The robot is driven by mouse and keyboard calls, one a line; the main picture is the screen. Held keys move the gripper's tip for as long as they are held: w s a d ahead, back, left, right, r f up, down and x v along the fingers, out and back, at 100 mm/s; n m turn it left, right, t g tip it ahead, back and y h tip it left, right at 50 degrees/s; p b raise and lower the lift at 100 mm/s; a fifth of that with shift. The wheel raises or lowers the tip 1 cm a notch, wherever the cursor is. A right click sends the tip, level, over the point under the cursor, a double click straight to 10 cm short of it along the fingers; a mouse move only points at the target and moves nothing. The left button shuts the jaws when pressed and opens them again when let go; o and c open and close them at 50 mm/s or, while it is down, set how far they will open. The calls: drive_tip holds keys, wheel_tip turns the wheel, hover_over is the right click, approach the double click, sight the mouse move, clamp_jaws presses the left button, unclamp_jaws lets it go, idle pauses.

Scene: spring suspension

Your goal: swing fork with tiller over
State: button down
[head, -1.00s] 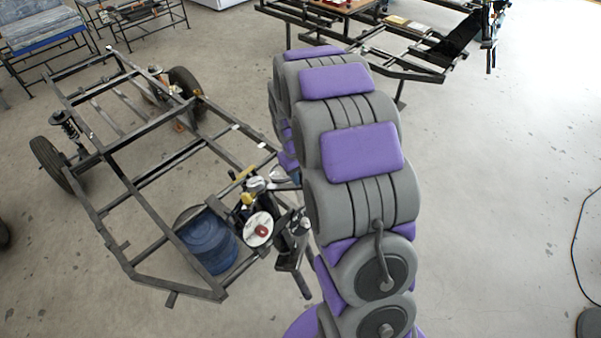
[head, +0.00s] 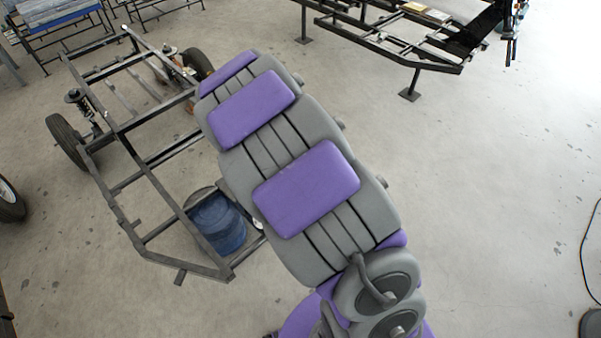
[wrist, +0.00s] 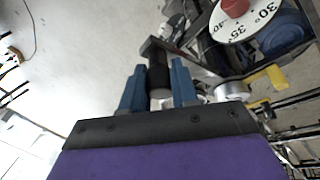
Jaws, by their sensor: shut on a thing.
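In the wrist view, my gripper (wrist: 158,88) has its two blue fingers on either side of the tiller's black round grip (wrist: 157,65) and is shut on it. A dark bar leads from the grip toward the fork assembly at the right. A white dial (wrist: 246,24) marked in degrees, with a red knob (wrist: 235,7), sits at the upper right. A silver round part (wrist: 231,92) and a yellow piece (wrist: 264,77) lie right of the fingers. In the head view, my arm hides the gripper, the tiller and nearly all of the fork.
A dark tubular frame (head: 147,177) with wheels (head: 66,141) stands at the left. A blue drum (head: 216,222) stands within its front corner. Another dark frame (head: 395,52) is at the back right. The floor (head: 480,190) at the right is mostly clear.

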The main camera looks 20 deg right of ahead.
idle(0.3)
drive_tip(key=c, duration=0.9)
unclamp_jaws()
drive_tip(key=shift+o, duration=0.2)
drive_tip(key=shift+a, duration=0.1)
drive_tip(key=p+v, duration=0.3)
drive_tip(key=v, duration=1.4)
drive_tip(key=shift+r, duration=0.15)
drive_tip(key=s+a+n+y, duration=0.1)
drive_tip(key=s+n, duration=0.1)
drive_tip(key=s, duration=1.2)
drive_tip(key=s+a+r+n+g+y, duration=0.1)
drive_tip(key=s+n+y, duration=0.1)
drive_tip(key=s, duration=1.2)
drive_tip(key=shift+s+g, duration=0.3)
